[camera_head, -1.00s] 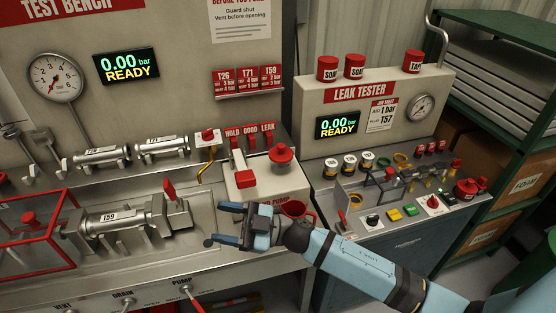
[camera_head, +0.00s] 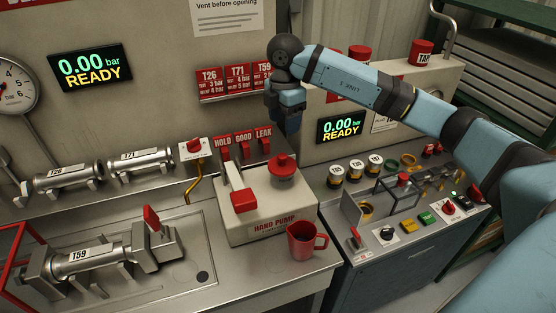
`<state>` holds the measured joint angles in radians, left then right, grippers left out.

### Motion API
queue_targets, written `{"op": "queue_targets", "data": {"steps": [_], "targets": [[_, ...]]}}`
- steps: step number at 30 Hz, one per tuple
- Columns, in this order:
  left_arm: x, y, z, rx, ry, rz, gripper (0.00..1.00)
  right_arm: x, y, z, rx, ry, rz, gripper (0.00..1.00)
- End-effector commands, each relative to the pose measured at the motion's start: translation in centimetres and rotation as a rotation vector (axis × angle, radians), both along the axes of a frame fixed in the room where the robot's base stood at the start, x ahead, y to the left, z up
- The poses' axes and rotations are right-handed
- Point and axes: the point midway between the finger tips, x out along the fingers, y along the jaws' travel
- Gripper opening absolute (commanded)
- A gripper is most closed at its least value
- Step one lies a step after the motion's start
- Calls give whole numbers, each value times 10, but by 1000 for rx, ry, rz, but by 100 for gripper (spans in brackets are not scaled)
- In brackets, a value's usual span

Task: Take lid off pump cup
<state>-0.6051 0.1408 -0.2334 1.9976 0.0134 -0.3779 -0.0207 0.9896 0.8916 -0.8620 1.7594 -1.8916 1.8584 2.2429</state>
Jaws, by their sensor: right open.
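The hand pump (camera_head: 266,207) is a pale box on the bench with a red-handled lever (camera_head: 243,200). The pump cup (camera_head: 285,179) stands on top of it at the back right, and its red knobbed lid (camera_head: 284,162) sits on it. My right gripper (camera_head: 289,128) points down above the lid, apart from it. It is open, and I see nothing held in it; its fingers are partly hidden by their angle. My left gripper is not in view.
A red mug (camera_head: 302,241) stands in front of the pump near the bench edge. Red HOLD, GOOD and LEAK tags (camera_head: 243,144) stand behind the pump. The leak tester (camera_head: 342,118) is to the right. The T59 cylinder (camera_head: 90,256) lies at left.

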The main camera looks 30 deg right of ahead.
Motion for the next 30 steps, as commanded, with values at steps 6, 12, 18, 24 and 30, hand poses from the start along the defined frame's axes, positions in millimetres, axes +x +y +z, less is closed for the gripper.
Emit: {"op": "queue_targets", "data": {"steps": [6, 12, 18, 24, 30], "targets": [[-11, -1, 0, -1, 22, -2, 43, -1, 1, -45, 4, 5, 4, 58], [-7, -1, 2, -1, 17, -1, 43, 0, 1, -66, 5, 2, 5, 58], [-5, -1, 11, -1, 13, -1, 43, 0, 1, -84, 5, 4, 4, 58], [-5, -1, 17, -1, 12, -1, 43, 1, 1, -113, 6, 2, 5, 58], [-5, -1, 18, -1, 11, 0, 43, 1, 1, -120, 6, 1, 6, 58]]}}
